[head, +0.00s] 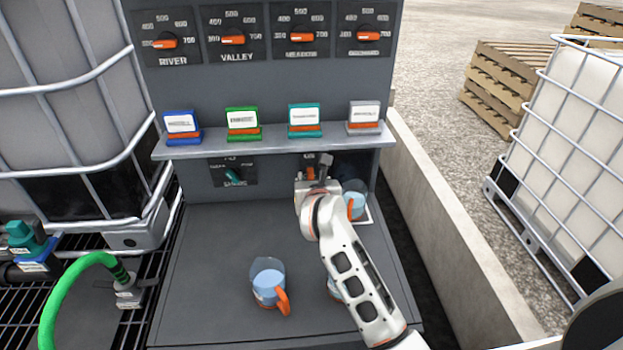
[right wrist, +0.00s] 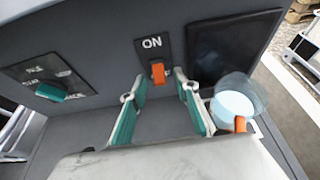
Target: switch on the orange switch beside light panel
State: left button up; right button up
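The orange switch (right wrist: 158,72) sits on a black plate marked ON in the right wrist view; whether it is flipped cannot be told. The dark light panel (right wrist: 222,48) is just right of it and looks unlit; in the head view the panel (head: 350,163) is partly behind my gripper. My right gripper (right wrist: 161,84) is open, its two green-padded fingers apart with the switch between and just beyond their tips. Nothing is held and contact is not visible. In the head view my right gripper (head: 318,172) is under the shelf, hiding most of the switch. My left gripper is not in view.
A teal knob (right wrist: 50,92) is left of the switch. A jug (right wrist: 237,100) of blue liquid stands close right of my fingers. Another jug (head: 268,282) stands on the grey counter (head: 220,225); one is partly behind my arm. The shelf (head: 270,143) overhangs with several coloured holders.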

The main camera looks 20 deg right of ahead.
grip_shut()
jog(key=shift+r, duration=0.1)
jog(key=shift+w+r+g, duration=0.1)
jog(key=shift+r+g, duration=0.45)
jog(key=shift+g, duration=0.65)
jog(key=shift+r+g+y, duration=0.3)
jog(key=shift+g, duration=0.7)
jog(key=shift+o, duration=0.9)
grip_release()
